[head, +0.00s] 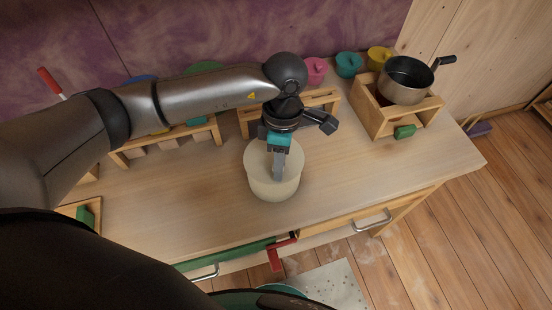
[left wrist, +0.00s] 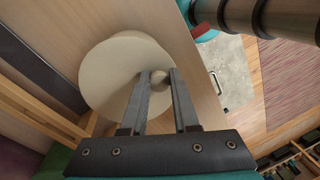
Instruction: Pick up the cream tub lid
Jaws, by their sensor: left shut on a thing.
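The cream tub (head: 272,191) stands on the wooden worktop near its front edge. Its round cream lid (head: 257,158) shows at the tub's top; I cannot tell whether any gap lies between them. In the left wrist view the lid (left wrist: 108,80) is a pale disc with a small round knob (left wrist: 158,76) between the fingertips. My left gripper (head: 278,176) points down over the lid and is shut on its knob. The fingers hide part of the lid and tub in the head view. My right gripper is not in view.
A wooden box (head: 373,117) with a steel pot (head: 405,81) stands at the right. Pink (head: 315,70), teal (head: 348,64) and yellow (head: 379,58) lidded pots line the back. Wooden racks (head: 168,142) stand behind the tub. The worktop right of the tub is clear.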

